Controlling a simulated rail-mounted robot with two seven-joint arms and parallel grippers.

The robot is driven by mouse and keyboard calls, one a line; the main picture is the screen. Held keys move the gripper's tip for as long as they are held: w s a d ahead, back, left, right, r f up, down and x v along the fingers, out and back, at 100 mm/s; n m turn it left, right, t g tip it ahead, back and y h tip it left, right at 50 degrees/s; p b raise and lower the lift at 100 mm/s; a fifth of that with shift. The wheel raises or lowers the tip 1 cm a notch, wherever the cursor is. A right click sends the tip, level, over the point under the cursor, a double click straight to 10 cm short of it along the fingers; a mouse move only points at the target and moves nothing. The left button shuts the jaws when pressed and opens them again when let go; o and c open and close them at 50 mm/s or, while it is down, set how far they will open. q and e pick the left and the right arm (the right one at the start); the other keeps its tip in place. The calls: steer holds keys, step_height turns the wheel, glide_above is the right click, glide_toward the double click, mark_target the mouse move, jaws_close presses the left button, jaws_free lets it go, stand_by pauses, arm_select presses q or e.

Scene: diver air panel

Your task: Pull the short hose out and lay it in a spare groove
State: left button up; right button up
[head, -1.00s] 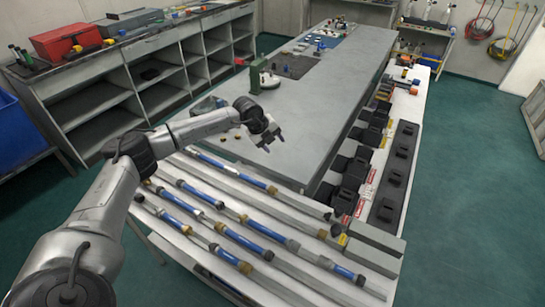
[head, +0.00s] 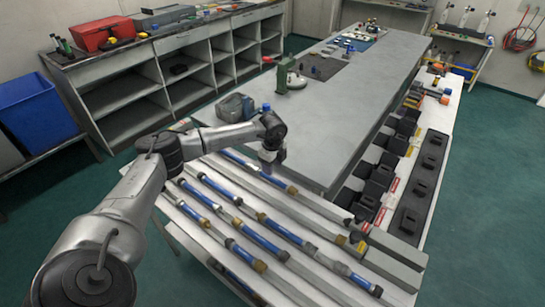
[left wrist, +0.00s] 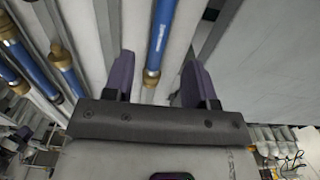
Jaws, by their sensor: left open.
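Several blue hoses with brass and dark end fittings lie in the parallel grooves of a pale rack (head: 330,262). Which one is the short hose I cannot tell for sure. The hose in the groove nearest the bench (head: 277,182) runs under my left gripper (head: 270,166), which points down over it. In the left wrist view, a blue hose (left wrist: 160,32) with a brass end lies in line with the gap between the fingers of my left gripper (left wrist: 157,82). The fingers are open and hold nothing. My right gripper is not in view.
A long grey bench (head: 350,100) stands behind the rack. A grey case (head: 235,107) and a green-based fitting (head: 288,75) stand on it. Black blocks (head: 380,175) line its right side. Open shelves (head: 165,85) and a blue bin (head: 38,112) are at the left.

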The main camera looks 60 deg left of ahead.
mark_target(273, 178)
arm_select(q)
steer(key=shift+f+b, duration=0.6)
steer(key=shift+f, duration=2.9)
steer(key=shift+c, duration=0.3)
jaws_close()
